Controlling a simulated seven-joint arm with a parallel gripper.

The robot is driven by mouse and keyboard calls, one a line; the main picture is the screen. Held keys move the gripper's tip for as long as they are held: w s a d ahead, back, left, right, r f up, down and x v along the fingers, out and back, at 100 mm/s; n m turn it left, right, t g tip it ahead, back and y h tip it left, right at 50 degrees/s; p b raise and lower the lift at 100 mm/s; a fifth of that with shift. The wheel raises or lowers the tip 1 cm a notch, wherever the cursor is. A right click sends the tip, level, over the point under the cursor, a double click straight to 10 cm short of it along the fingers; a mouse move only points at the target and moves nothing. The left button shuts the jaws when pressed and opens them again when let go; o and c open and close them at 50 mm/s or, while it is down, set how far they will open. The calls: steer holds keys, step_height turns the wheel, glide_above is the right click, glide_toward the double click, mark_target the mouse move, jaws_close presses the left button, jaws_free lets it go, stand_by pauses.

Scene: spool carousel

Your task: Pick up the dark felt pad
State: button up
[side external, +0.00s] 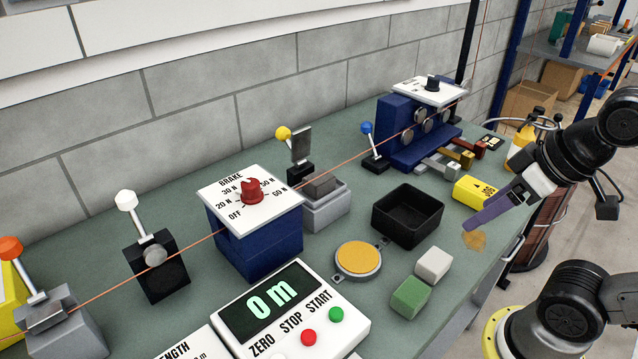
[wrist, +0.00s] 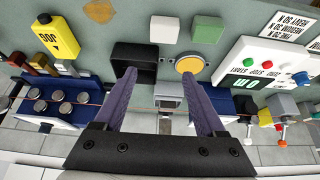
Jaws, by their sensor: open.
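A dark grey block (side external: 320,184), which looks like the felt pad, sits in a light grey open holder (side external: 326,214) below a raised flap with a yellow-knobbed lever (side external: 284,133). An orange line runs by the pad. The holder also shows in the wrist view (wrist: 168,89), between my fingers in the picture; the pad is hard to make out there. My gripper (side external: 480,217) has purple fingers and is at the right of the bench in the side view, away from the pad. In the wrist view my gripper (wrist: 159,75) is open with nothing between its fingers.
A black open tray (side external: 378,222) lies between my gripper and the holder. The blue brake box (side external: 262,247) stands left of the holder.

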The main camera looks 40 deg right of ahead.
steer(key=w+a+r+n+g, duration=0.1)
steer(key=w+r+n+g, duration=0.1)
steer(key=w+r+n, duration=1.2)
steer(key=n+g, duration=0.4)
glide_above(319, 177)
step_height(319, 177, down, 16)
steer(key=shift+s+r, duration=0.15)
steer(key=shift+w+f, duration=0.2)
steer(key=shift+f, duration=2.9)
steer(key=c, duration=1.1)
